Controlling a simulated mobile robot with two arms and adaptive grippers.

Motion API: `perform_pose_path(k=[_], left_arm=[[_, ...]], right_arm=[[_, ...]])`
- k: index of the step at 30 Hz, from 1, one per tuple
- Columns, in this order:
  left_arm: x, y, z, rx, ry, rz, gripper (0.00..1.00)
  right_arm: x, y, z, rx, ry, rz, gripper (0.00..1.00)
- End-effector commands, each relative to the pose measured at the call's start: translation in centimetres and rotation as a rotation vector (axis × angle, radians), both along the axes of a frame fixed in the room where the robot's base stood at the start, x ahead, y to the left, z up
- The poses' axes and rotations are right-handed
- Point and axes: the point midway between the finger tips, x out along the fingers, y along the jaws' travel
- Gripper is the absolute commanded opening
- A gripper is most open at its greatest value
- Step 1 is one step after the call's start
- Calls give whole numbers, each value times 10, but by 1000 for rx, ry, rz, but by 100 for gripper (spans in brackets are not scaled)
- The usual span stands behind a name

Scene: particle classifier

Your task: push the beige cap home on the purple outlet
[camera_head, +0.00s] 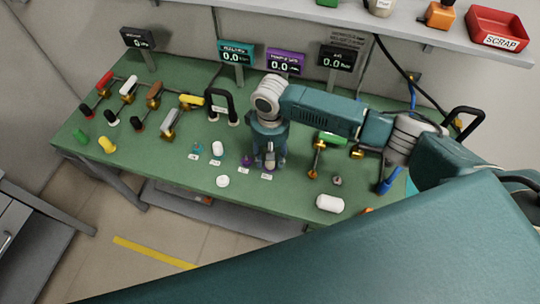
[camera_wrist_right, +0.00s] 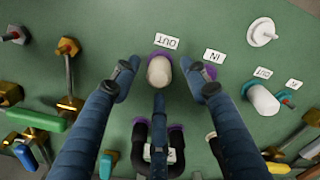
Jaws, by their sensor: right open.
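The beige cap (camera_wrist_right: 159,72) stands on the purple outlet (camera_wrist_right: 161,54) beside an OUT label in the right wrist view. A purple rim shows past the cap's far edge; how deep the cap sits cannot be told. My right gripper (camera_wrist_right: 160,78) is open, with its fingers spread around the cap and visible gaps at both sides. In the head view my right gripper (camera_head: 270,160) points down at the bench and largely hides the cap. The purple inlet (camera_head: 246,160) is just left of it. My left gripper is not in view.
On the green bench (camera_head: 195,180), a white cap (camera_head: 218,148) and a white disc (camera_head: 223,181) lie left of the gripper. A black handle loop (camera_head: 222,105) stands behind. Valves with coloured levers flank both sides.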

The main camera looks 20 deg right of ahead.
Motion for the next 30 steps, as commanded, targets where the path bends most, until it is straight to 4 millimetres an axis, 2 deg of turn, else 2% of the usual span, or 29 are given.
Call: perform_pose_path(k=[5, 12, 18, 22, 30], left_arm=[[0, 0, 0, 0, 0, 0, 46], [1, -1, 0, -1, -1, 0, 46], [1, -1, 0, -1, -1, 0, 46], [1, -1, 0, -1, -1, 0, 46], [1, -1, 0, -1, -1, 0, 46]], right_arm=[[1, 0, 27, 2, -5, 0, 45], [1, 0, 79, 2, -4, 0, 45], [0, 0, 108, 1, -2, 1, 45], [0, 0, 116, 1, 0, 0, 45], [0, -1, 117, 0, 0, -1, 45]])
